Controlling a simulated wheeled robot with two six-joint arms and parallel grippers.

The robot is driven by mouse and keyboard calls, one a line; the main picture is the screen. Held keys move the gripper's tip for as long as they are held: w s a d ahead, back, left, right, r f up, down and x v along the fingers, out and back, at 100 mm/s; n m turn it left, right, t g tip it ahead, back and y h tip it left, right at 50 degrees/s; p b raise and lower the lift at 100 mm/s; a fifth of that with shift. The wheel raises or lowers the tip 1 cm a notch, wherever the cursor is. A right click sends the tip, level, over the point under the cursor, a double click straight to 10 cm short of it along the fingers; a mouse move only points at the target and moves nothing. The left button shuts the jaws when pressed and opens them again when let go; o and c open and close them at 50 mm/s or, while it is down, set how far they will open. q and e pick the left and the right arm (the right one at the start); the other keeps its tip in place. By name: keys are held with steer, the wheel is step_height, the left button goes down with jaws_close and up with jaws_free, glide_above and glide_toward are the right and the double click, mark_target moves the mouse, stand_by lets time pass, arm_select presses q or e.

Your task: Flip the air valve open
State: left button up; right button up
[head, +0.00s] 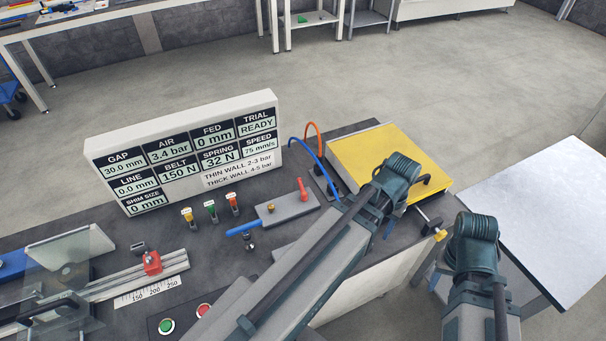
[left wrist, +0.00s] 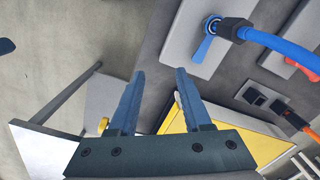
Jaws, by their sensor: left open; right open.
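The air valve (left wrist: 205,44) shows in the left wrist view as a blue lever on a grey block, turned crosswise to the blue hose (left wrist: 280,40) that joins it through a black fitting. In the head view the blue hose (head: 311,153) runs down behind my left arm, which hides the valve. My left gripper (left wrist: 161,75) is open and empty, apart from the lever, which lies beyond and to the right of its fingertips. My right gripper (head: 434,281) is mostly hidden by its own wrist at the table's right edge; it is open.
A sign (head: 190,150) reads air 3.4 bar. A red handle (head: 303,189), an orange hose (head: 312,130) and a yellow panel (head: 372,155) are near the valve. A separate blue handle (head: 243,229) stands left of my arm. A white table (head: 545,215) is at right.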

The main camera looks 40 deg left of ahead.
arm_select(q)
steer(key=w+a+r+n+h+p, duration=0.1)
steer(key=w+a+r+n+p, duration=0.15)
steer(key=a, duration=0.55)
steer(key=w+a+r+n+p, duration=0.1)
steer(key=w+a+r+n, duration=0.15)
steer(key=a, duration=0.55)
steer(key=n+t+p, duration=0.2)
steer(key=n+p, duration=0.1)
steer(key=n, duration=0.2)
glide_toward(300, 183)
steer(key=shift+h, duration=0.3)
steer(key=f+b, duration=0.3)
steer(key=b, duration=0.1)
steer(key=w+f+b, duration=0.1)
steer(key=f+b, duration=0.1)
steer(key=b, duration=0.3)
steer(key=f+b, duration=0.3)
steer(key=b, duration=0.1)
steer(key=shift+w+d+f+b, duration=0.15)
steer(key=shift+d+f+b, duration=0.1)
steer(key=shift+f+b, duration=0.05)
jaws_close()
